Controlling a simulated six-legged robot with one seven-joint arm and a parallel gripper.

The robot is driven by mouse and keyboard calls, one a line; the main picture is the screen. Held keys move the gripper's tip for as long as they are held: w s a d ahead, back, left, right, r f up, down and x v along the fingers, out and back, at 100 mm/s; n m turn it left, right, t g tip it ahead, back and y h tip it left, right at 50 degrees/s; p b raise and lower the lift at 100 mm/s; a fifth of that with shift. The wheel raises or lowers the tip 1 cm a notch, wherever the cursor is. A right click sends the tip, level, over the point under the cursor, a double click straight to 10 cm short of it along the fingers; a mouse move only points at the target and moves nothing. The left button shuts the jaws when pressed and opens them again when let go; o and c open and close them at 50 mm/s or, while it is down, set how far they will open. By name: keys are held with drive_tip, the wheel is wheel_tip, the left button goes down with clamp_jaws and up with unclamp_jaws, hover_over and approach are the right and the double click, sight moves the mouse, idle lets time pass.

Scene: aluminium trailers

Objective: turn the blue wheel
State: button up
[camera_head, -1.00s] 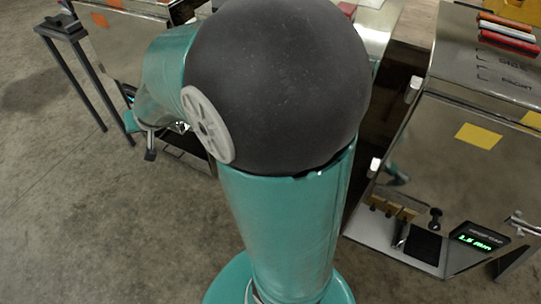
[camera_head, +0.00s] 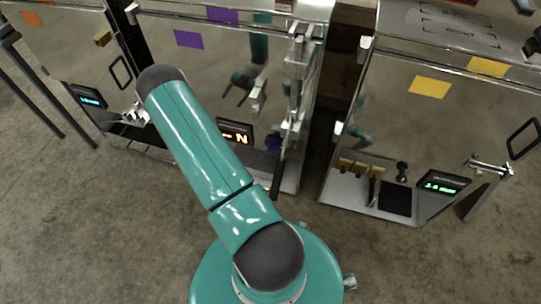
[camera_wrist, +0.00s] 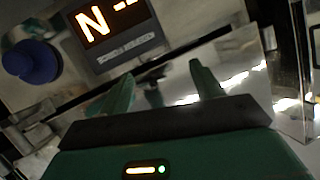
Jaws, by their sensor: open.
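The blue wheel (camera_wrist: 32,62) shows at the far left of the wrist view as a round dark-blue knob on a metal panel, beside a display with orange characters (camera_wrist: 110,25). In the head view the wheel (camera_head: 273,143) is a small dark-blue shape low on the middle trailer, right of the orange display (camera_head: 235,131). My gripper (camera_wrist: 163,83) is open, with two teal fingers apart and nothing visible between them. The wheel lies to the left of both fingers in the wrist view, not between them. I cannot make out my gripper clearly in the head view.
The middle trailer (camera_head: 215,60) has a reflective front with purple stickers and metal fittings at its right edge. A right trailer (camera_head: 440,120) carries yellow stickers and a green display (camera_head: 442,183). Concrete floor (camera_head: 90,220) is clear in front.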

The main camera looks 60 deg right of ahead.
drive_tip(key=s+f+g+h, duration=0.2)
drive_tip(key=s+f+h, duration=0.1)
drive_tip(key=s+f, duration=0.75)
drive_tip(key=g+h, duration=0.1)
drive_tip(key=h, duration=0.1)
approach(272, 152)
drive_tip(key=d, duration=0.2)
drive_tip(key=w+d, duration=0.1)
drive_tip(key=d, duration=0.5)
drive_tip(key=shift+w+d+f, duration=0.15)
drive_tip(key=shift+w+f, duration=0.05)
drive_tip(key=shift+w, duration=0.05)
drive_tip(key=c, duration=1)
